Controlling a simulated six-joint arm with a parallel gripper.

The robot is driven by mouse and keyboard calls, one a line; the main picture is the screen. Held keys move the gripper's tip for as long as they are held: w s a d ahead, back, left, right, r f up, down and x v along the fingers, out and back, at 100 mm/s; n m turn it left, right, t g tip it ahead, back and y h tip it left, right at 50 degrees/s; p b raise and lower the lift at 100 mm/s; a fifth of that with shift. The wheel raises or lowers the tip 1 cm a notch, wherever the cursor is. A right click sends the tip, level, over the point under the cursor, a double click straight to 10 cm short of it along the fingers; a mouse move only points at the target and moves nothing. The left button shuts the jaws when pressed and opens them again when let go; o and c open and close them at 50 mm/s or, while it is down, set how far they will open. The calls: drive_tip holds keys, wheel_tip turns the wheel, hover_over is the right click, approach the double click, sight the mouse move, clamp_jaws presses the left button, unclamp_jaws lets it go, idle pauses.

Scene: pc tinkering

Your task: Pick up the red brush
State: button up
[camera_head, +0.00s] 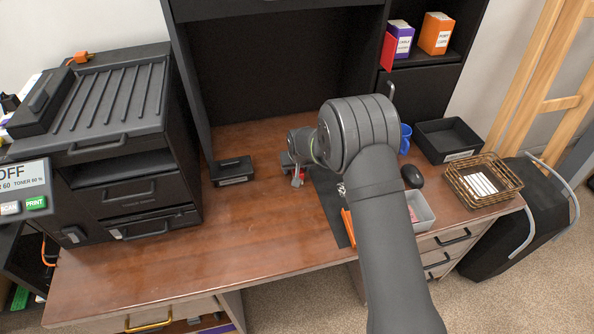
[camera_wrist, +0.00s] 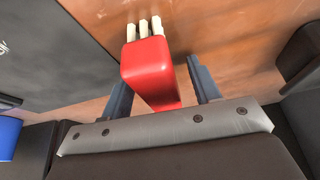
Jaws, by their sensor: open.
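The red brush (camera_wrist: 146,64) shows in the wrist view, with a red body and several pale bristle tufts at its far end. It lies between the two fingers of my gripper (camera_wrist: 158,80), which is open with one finger on either side of it. I cannot tell whether a finger touches it. In the head view my gripper (camera_head: 297,180) is low over the wooden desk, left of the dark mat. Only a small bit of red shows there, as my arm hides most of that area.
A dark mat (camera_head: 329,208) lies beside the gripper on the desk (camera_head: 240,225). A small black box (camera_head: 234,171) stands to the left. A blue mug (camera_head: 405,138), black tray (camera_head: 447,139), wire basket (camera_head: 484,181) and mouse (camera_head: 411,176) are on the right. The front left desk is clear.

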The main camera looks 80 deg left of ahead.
drive_tip(key=shift+f, duration=0.25)
drive_tip(key=shift+c, duration=0.3)
drive_tip(key=c, duration=1)
drive_tip(key=shift+r, duration=0.5)
drive_tip(key=r, duration=0.4)
drive_tip(key=shift+w+d+r, duration=0.1)
drive_tip(key=shift+w+d, duration=0.05)
drive_tip(key=shift+w, duration=0.2)
drive_tip(key=w+d+r, duration=0.6)
drive_tip(key=w, duration=0.3)
drive_tip(key=shift+r, duration=0.15)
drive_tip(key=shift+d, duration=0.1)
